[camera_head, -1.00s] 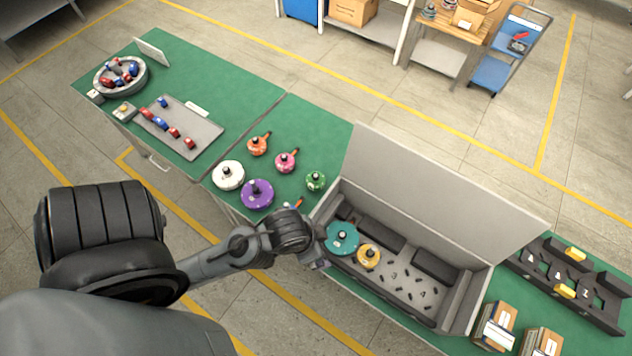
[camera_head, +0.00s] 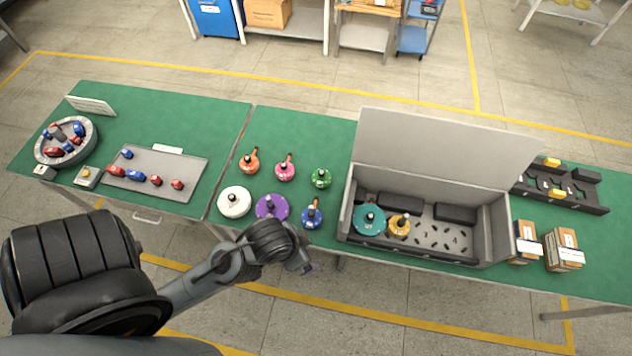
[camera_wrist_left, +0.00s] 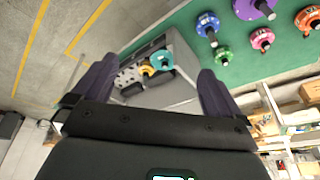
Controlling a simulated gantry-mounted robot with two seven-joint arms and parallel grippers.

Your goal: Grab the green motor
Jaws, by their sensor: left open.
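The green motor (camera_head: 320,178) stands on the green table, left of the grey box and right of the pink motor. It also shows in the left wrist view (camera_wrist_left: 223,56), beyond the right-hand finger. My left gripper (camera_head: 308,268) hangs in front of the table's near edge, below and apart from the green motor. In the left wrist view its two fingers (camera_wrist_left: 150,90) are spread wide with nothing between them close up. My right gripper is in neither view.
Orange (camera_head: 249,161), pink (camera_head: 285,168), white (camera_head: 235,202), purple (camera_head: 272,207) and blue (camera_head: 312,214) motors stand near the green one. The blue one is between it and my gripper. A grey box (camera_head: 500,228) holds teal (camera_head: 369,220) and yellow (camera_head: 399,225) motors.

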